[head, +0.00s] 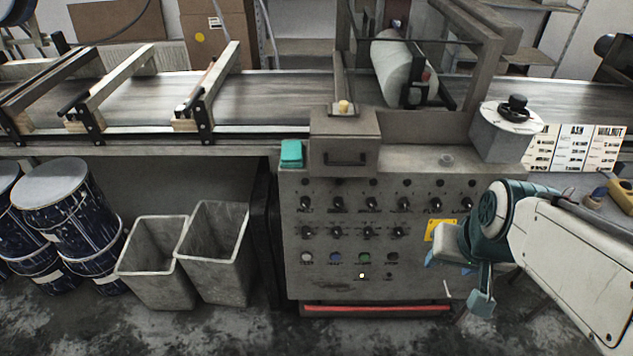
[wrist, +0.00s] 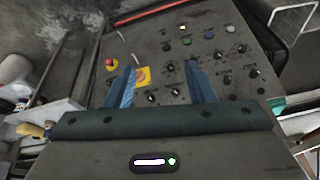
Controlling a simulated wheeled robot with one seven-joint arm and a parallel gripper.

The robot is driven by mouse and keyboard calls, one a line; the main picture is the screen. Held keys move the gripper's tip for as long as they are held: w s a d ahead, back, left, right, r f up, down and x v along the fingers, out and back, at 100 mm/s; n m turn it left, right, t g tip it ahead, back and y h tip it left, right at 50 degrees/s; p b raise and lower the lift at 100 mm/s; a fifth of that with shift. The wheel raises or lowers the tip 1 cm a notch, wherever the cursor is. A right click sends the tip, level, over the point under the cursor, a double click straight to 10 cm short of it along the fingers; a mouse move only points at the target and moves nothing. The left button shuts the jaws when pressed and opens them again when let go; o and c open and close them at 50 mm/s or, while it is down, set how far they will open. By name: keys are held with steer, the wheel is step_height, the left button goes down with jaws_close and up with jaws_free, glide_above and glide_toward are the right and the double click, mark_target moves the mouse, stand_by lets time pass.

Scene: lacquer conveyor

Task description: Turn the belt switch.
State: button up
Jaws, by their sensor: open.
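The grey control panel (head: 330,270) faces me in the head view, with rows of dark knobs (head: 371,204) above a row of coloured buttons (head: 364,257). I cannot tell which knob is the belt switch; no label is readable. A yellow plate (head: 440,229) sits at the panel's right side, partly behind my gripper (head: 455,281). In the wrist view my gripper (wrist: 160,66) is open, its two blue fingers pointing at the panel. The yellow plate (wrist: 143,77) shows beside the left finger, and several knobs (wrist: 173,88) show between and right of the fingers. Nothing is between the fingers.
A red round button (wrist: 112,64) is left of the fingers in the wrist view. The conveyor (head: 270,95) runs behind the panel. Grey bins (head: 215,255) and dark drums (head: 65,215) stand on the floor at left. A red bar (head: 375,308) crosses the panel's foot.

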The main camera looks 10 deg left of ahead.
steer(key=w+a+f+t+y+b, duration=0.2)
steer(key=w+a+f+b, duration=0.2)
steer(key=w+a+f, duration=0.6)
steer(key=n+t+y+b, duration=0.4)
steer(key=n+t+b, duration=0.3)
steer(key=t+b, duration=0.35)
glide_toward(306, 208)
steer(key=shift+t, duration=0.45)
steer(key=x, duration=0.9)
steer(key=shift+a+f, duration=0.15)
steer(key=shift+f, duration=0.15)
steer(key=c, duration=1)
